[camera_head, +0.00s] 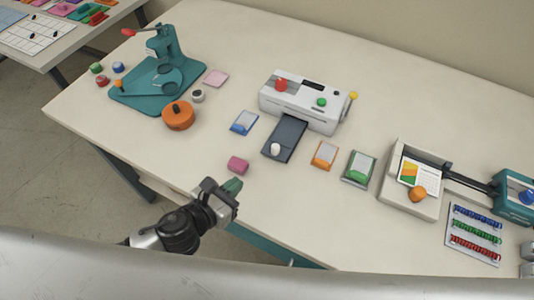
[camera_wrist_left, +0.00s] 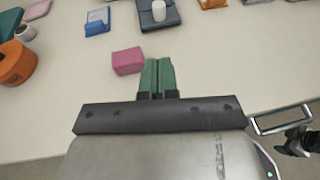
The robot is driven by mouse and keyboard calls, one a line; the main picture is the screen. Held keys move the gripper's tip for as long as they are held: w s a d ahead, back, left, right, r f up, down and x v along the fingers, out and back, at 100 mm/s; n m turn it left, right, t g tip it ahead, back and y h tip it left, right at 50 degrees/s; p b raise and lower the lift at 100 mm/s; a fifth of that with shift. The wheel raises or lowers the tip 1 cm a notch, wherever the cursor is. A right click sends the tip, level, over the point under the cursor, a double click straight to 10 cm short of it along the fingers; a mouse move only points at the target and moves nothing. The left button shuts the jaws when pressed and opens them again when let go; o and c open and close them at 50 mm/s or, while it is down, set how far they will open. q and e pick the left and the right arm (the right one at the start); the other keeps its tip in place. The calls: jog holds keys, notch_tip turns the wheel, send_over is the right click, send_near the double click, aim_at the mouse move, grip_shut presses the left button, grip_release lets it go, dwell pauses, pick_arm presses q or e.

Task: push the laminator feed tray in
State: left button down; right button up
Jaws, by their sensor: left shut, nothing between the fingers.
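The laminator (camera_head: 301,101) is a white box with a red knob, a green button and a yellow knob at its side. Its dark grey feed tray (camera_head: 287,137) sticks out from its front, with a white knob (camera_head: 275,149) near the outer end. In the left wrist view the tray (camera_wrist_left: 148,19) and white knob (camera_wrist_left: 159,12) show at the top edge. My left gripper (camera_head: 233,186) is over the table's front edge, short of the tray, with its green fingers (camera_wrist_left: 157,76) shut and empty.
A pink block (camera_head: 238,165) lies just beyond my left gripper. A blue item (camera_head: 244,123) lies left of the tray; an orange one (camera_head: 325,155) and a green one (camera_head: 359,168) lie right. A teal press (camera_head: 165,67) and orange round container (camera_head: 178,116) stand at left.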

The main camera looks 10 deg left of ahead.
aim_at(273, 151)
pick_arm(q)
jog(key=x, duration=0.4)
jog(key=p+x, duration=0.1)
jog(key=x, duration=0.3)
jog(key=r+p+x, duration=0.1)
jog(key=x, duration=0.4)
jog(key=shift+w+d+r, duration=0.1)
jog(key=shift+w+d, duration=0.05)
jog(key=shift+w, duration=0.1)
jog(key=w+d, duration=0.1)
jog(key=w, duration=0.3)
jog(key=w+d, duration=0.1)
jog(key=w, duration=0.1)
jog(key=shift+w+d, duration=0.2)
jog(key=shift+d, duration=0.1)
jog(key=shift+w, duration=0.25)
jog(key=shift+s+r, duration=0.1)
jog(key=shift+r, duration=0.1)
jog(key=shift+a, duration=0.1)
